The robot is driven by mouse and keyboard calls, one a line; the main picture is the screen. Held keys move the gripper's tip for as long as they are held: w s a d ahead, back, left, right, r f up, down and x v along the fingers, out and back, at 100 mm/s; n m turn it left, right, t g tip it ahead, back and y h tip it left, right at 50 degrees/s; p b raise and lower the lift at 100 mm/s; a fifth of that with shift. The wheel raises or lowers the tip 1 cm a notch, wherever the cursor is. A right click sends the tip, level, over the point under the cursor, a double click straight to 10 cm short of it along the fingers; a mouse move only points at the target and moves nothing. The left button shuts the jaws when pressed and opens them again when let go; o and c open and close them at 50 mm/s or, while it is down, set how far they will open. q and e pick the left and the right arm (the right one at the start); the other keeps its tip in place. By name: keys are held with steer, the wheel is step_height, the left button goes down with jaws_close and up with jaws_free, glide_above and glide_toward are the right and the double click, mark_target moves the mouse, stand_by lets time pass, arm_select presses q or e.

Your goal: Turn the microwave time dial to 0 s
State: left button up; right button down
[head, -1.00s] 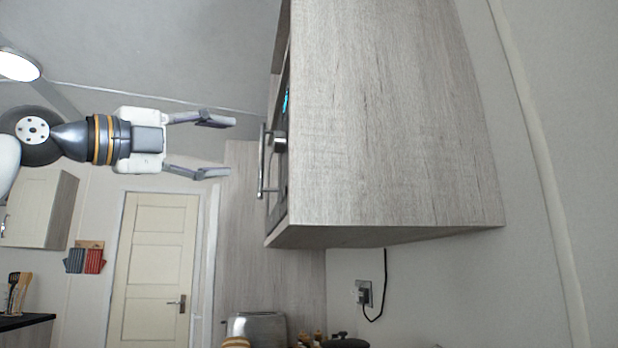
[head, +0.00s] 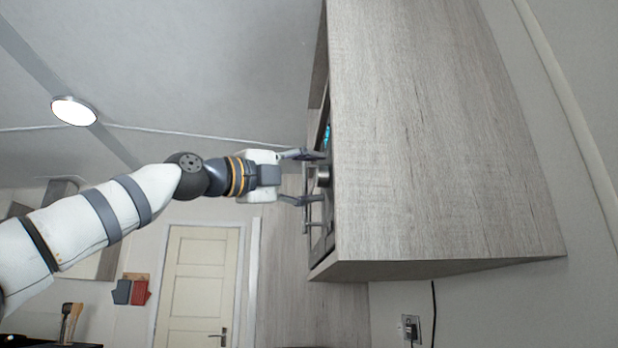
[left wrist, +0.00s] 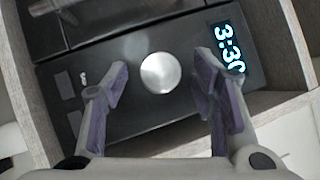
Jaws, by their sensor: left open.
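The microwave (left wrist: 150,115) is built into a wood-grain wall cabinet, and its dark front shows in the left wrist view. Its round silver dial (left wrist: 160,73) sits on the panel between my open fingertips; the dial also shows edge-on in the head view (head: 322,176). A lit display (left wrist: 230,47) reads 3:30, partly behind one finger. My left gripper (head: 312,177) is open, with its fingers on either side of the dial and pointing at the panel; it also shows in the left wrist view (left wrist: 161,85). Contact with the dial is not visible. My right gripper is not in view.
The wood cabinet (head: 430,130) fills the right of the head view, its side wall close to the microwave front. The door handle bar (head: 307,212) sticks out beside my lower finger. A cream door (head: 198,285) is further back.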

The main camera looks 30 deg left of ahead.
arm_select(q)
steer(key=shift+c, duration=0.4)
steer(key=c, duration=1.1)
steer(key=shift+s+r+n+y, duration=0.2)
steer(key=shift+n+y, duration=0.1)
steer(key=shift+n, duration=0.3)
steer(key=o, duration=1.2)
steer(key=shift+w+f, duration=0.1)
steer(key=shift+s+a+f+g, duration=0.1)
steer(key=shift+s+f+g, duration=0.1)
steer(key=shift+s+g, duration=0.15)
steer(key=v, duration=1.1)
steer(key=shift+s, duration=0.15)
